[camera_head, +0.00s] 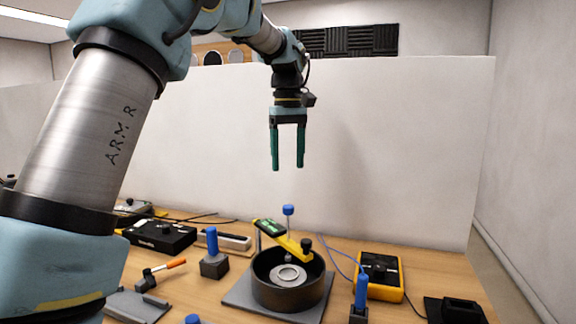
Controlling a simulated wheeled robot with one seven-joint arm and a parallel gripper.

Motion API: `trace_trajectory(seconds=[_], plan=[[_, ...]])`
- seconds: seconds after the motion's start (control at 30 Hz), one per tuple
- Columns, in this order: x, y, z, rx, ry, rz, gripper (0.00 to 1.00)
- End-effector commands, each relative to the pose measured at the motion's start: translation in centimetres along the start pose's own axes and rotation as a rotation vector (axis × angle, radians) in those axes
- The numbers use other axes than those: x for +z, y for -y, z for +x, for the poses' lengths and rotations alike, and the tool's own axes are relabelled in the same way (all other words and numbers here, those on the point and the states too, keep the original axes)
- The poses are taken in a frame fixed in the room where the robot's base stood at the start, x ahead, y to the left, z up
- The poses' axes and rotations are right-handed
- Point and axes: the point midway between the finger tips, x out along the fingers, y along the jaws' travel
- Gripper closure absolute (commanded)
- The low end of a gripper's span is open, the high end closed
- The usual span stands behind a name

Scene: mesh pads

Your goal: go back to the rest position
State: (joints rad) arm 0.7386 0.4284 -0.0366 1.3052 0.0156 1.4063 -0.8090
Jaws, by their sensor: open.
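My gripper (287,165) hangs from my arm in the upper middle of the head view, pointing straight down. Its two green fingers are parallel and apart, with nothing between them. It is in the air in front of the white partition, well above the table, and touches nothing. Below it, a dark round pot (290,291) stands on a grey plate with a ring-shaped metal piece (288,274) inside. A yellow tool with a green face (283,238) lies tilted over the pot's far rim.
A yellow meter (381,276), blue-handled blocks (214,262) and (359,300), a black box (159,236) and an orange-handled tool (163,271) stand on the wooden table. A black holder (455,311) is at the right. The white partition (400,150) rises behind; air around the gripper is free.

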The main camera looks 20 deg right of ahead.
Motion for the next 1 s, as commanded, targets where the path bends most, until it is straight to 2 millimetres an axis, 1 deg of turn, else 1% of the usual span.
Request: trace_trajectory(seconds=[0.33,0.4,0.47,0.57,0.6,0.67,0.7,0.73,0.77,0.8,0.87,0.9,0.97,1.0], plan=[[-0.1,0.2,0.1,0.000,0.000,0.000,0.33],[-0.4,1.0,0.6,0.001,-0.001,0.000,0.33],[-1.0,2.6,1.5,0.002,-0.003,0.002,0.33],[-2.1,6.7,3.9,0.010,-0.013,0.014,0.33],[-2.5,8.8,5.1,0.013,-0.019,0.021,0.33],[-2.7,12.2,7.0,0.019,-0.030,0.032,0.33],[-2.6,14.4,8.2,0.023,-0.038,0.040,0.33],[-2.4,16.1,9.2,0.025,-0.045,0.046,0.33],[-2.1,17.8,10.1,0.026,-0.050,0.053,0.33],[-1.6,20.0,11.3,0.028,-0.059,0.060,0.33],[-0.5,23.2,13.1,0.029,-0.072,0.071,0.33],[0.4,25.3,14.3,0.028,-0.080,0.079,0.33],[2.0,28.1,15.9,0.027,-0.093,0.089,0.33],[3.2,29.7,16.8,0.025,-0.100,0.095,0.33]])
